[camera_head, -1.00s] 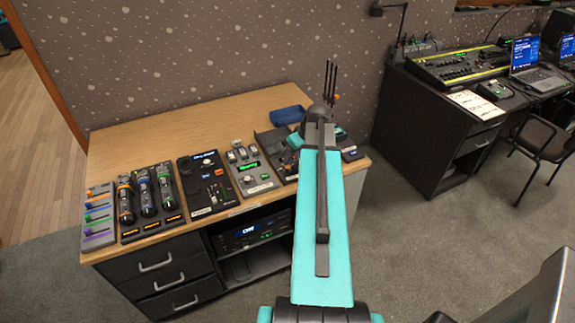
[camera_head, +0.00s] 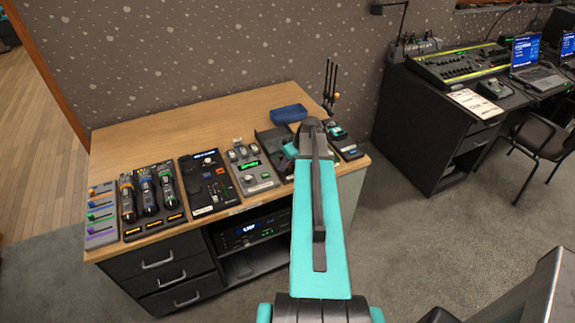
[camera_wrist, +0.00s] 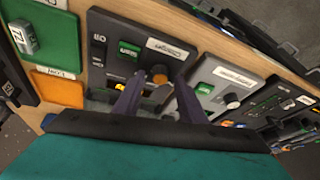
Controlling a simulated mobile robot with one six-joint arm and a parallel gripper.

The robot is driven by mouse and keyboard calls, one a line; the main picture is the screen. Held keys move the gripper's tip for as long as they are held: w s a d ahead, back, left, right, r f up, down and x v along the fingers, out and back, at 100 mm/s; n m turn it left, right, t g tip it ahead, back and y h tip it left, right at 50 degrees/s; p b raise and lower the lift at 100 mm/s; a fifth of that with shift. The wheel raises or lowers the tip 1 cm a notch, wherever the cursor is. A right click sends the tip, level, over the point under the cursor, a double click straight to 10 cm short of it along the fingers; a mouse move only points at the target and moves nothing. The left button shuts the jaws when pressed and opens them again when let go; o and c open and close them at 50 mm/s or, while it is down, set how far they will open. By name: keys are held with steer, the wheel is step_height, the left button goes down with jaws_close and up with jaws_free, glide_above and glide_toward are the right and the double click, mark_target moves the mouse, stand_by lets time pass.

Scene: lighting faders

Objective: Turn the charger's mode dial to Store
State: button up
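The charger is a dark panel with a label reading Charger, a small green display and a round dark dial (camera_wrist: 158,75). In the wrist view the charger (camera_wrist: 103,45) fills the upper middle. My gripper (camera_wrist: 157,84) is open, with one finger to each side of the dial; I cannot tell whether they touch it. An orange patch shows between the fingers. The dial's pointer and mode marks are not readable, and my gripper hides the lower part of the panel. In the head view the charger (camera_head: 272,142) is partly behind my arm, and my fingertips are hidden.
A grey unit (camera_wrist: 222,74) with a green display and pale knob stands close beside the charger. On its other side are green and orange blocks (camera_wrist: 58,88). A blue tray (camera_head: 289,114) lies behind. The wooden desktop (camera_head: 180,125) is clear at the back left.

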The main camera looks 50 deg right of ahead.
jaws_close()
steer(key=shift+a, duration=0.35)
steer(key=shift+d, duration=0.2)
